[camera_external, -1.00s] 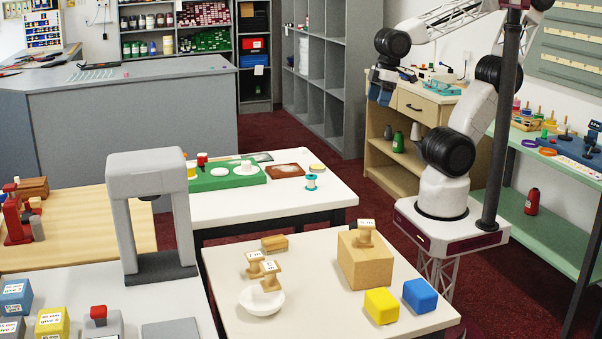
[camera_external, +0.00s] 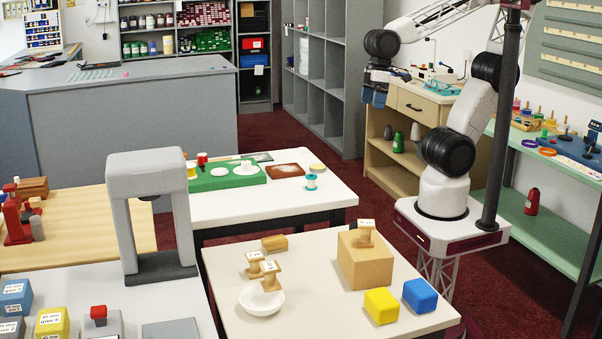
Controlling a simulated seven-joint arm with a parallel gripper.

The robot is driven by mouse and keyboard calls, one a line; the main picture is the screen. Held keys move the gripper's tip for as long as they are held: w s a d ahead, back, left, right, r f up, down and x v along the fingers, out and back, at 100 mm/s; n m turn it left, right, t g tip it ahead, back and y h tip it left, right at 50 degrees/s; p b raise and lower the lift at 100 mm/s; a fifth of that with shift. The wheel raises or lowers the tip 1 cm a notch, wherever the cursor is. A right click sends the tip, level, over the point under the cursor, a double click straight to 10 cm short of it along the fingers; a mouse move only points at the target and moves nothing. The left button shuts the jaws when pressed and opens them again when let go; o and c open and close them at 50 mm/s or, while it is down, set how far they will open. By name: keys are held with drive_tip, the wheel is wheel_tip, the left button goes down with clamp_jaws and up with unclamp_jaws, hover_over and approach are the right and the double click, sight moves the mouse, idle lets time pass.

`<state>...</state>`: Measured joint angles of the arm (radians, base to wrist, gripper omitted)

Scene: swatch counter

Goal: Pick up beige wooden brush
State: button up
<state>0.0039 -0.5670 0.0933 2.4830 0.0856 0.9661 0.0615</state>
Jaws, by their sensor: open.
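A small tan wooden block (camera_external: 274,243), which looks like the beige wooden brush, lies at the back of the near white table (camera_external: 225,262). Its bristles cannot be made out. Several label-topped wooden stamp-like pieces are close by: two (camera_external: 270,275) at the white bowl (camera_external: 262,301), and one (camera_external: 366,232) on a larger wooden block (camera_external: 364,262). My gripper (camera_external: 374,98) is open and empty, pointing down in front of the shelves, well above and behind the near table. It touches none of these things.
A yellow block (camera_external: 381,306) and a blue block (camera_external: 420,294) sit at the near table's right front. A second white table (camera_external: 330,191) behind holds a green board (camera_external: 222,179) and a teal spool (camera_external: 311,181). A grey arch-shaped stand (camera_external: 150,165) rises at left.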

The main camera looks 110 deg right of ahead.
drive_tip(key=w+a+f+m+g+y, duration=0.1)
drive_tip(key=w+a+m+y, duration=0.15)
drive_tip(key=w, duration=0.35)
drive_tip(key=w+a+f+m+g+y, duration=0.1)
drive_tip(key=w+a+f+m, duration=0.1)
drive_tip(key=w+a, duration=0.3)
drive_tip(key=m+g+y, duration=0.1)
drive_tip(key=m+y, duration=0.8)
drive_tip(key=m, duration=0.2)
hover_over(275, 239)
drive_tip(key=d, duration=0.4)
wheel_tip(275, 239, down, 18)
drive_tip(key=shift+w+f, duration=0.25)
drive_tip(key=shift+f, duration=3.45)
drive_tip(key=shift+x, duration=2.45)
